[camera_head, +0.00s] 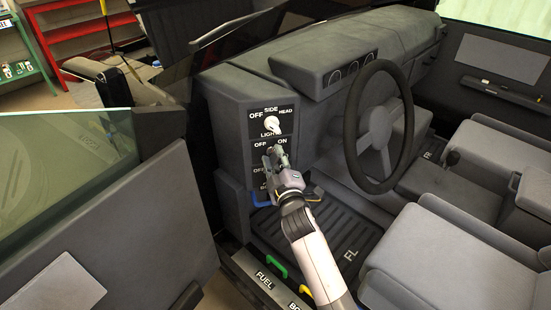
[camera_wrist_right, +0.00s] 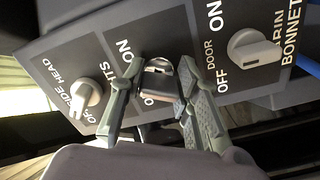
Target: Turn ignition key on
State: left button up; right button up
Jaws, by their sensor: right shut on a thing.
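The ignition key (camera_wrist_right: 158,100) sits in its round metal lock (camera_wrist_right: 159,65) on the dark switch panel, between the OFF and ON marks. My right gripper (camera_head: 274,153) is at this middle row of the panel. In the right wrist view its two fingers (camera_wrist_right: 160,75) are on either side of the key and shut on it. The fingers hide part of the key and its lettering, so I cannot tell its exact turn. In the head view the key is mostly hidden by the gripper. My left gripper is not in view.
The white light knob (camera_head: 269,124) is just above my gripper. Another knob (camera_wrist_right: 255,50), by the DOOR OFF/ON marks, is on the other side. The steering wheel (camera_head: 353,140) stands to the right. A blue handle (camera_head: 262,199) and a green handle (camera_head: 277,266) are lower down.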

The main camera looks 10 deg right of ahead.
jog(key=o, duration=0.7)
jog(key=shift+f, duration=0.1)
jog(key=o, duration=0.5)
jog(key=shift+c, duration=0.2)
jog(key=shift+s, duration=0.1)
jog(key=s, duration=1.2)
jog(key=shift+d, duration=0.15)
